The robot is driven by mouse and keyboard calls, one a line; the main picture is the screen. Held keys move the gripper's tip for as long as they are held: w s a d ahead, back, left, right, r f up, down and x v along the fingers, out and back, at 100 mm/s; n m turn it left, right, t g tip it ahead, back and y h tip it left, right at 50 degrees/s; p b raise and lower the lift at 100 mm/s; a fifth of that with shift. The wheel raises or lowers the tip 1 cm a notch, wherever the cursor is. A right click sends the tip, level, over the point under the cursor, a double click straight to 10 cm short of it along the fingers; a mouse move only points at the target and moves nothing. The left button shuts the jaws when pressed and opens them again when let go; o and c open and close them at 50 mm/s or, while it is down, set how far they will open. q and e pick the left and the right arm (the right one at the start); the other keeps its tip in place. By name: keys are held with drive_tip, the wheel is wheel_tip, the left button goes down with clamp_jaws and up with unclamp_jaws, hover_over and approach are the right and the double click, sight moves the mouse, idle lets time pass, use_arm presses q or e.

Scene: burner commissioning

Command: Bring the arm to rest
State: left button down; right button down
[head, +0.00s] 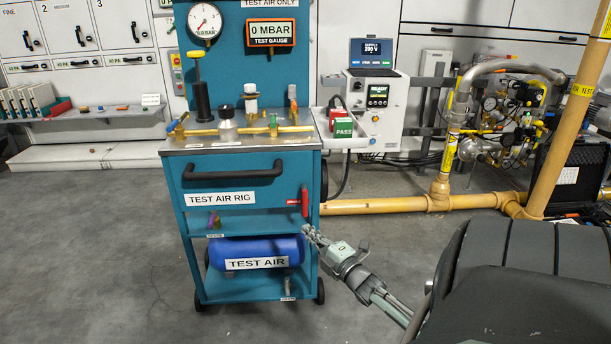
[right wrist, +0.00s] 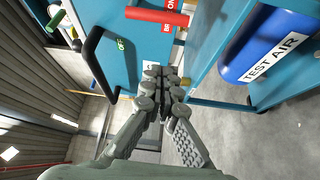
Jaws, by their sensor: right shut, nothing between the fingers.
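My right gripper (head: 310,234) is in front of the right side of the teal test air rig cart (head: 232,222). It is just below a red handle (head: 304,202) on the cart's front corner. Its fingers are together with nothing between them. In the right wrist view the closed fingers (right wrist: 163,88) point towards the cart, and the red handle (right wrist: 157,16) shows above them, apart from them. My right arm comes in from the lower right. My left gripper is in neither view.
A blue test air tank (head: 256,252) lies on the cart's lower shelf. A black drawer handle (head: 232,171) sticks out in front; it also shows in the right wrist view (right wrist: 91,62). Yellow pipe (head: 380,205) runs low at right. The grey floor (head: 90,250) at left is clear.

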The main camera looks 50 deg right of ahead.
idle(0.5)
drive_tip(key=s+a+f+m+g+y, duration=0.1)
drive_tip(key=s+a+f+m+g, duration=0.25)
drive_tip(key=a+f, duration=0.5)
drive_tip(key=s+a+f+m+g+y, duration=0.2)
drive_tip(key=a+f+m+g, duration=0.25)
drive_tip(key=a+f, duration=0.45)
drive_tip(key=s+a+f+m+g+y, duration=0.1)
drive_tip(key=s+a+m+g, duration=0.3)
drive_tip(key=s+a, duration=0.8)
drive_tip(key=a+g, duration=0.2)
drive_tip(key=a, duration=0.1)
drive_tip(key=shift+s+a+f+g, duration=0.25)
drive_tip(key=shift+s+a+g, duration=0.1)
drive_tip(key=shift+g, duration=0.05)
drive_tip(key=shift+d, duration=0.1)
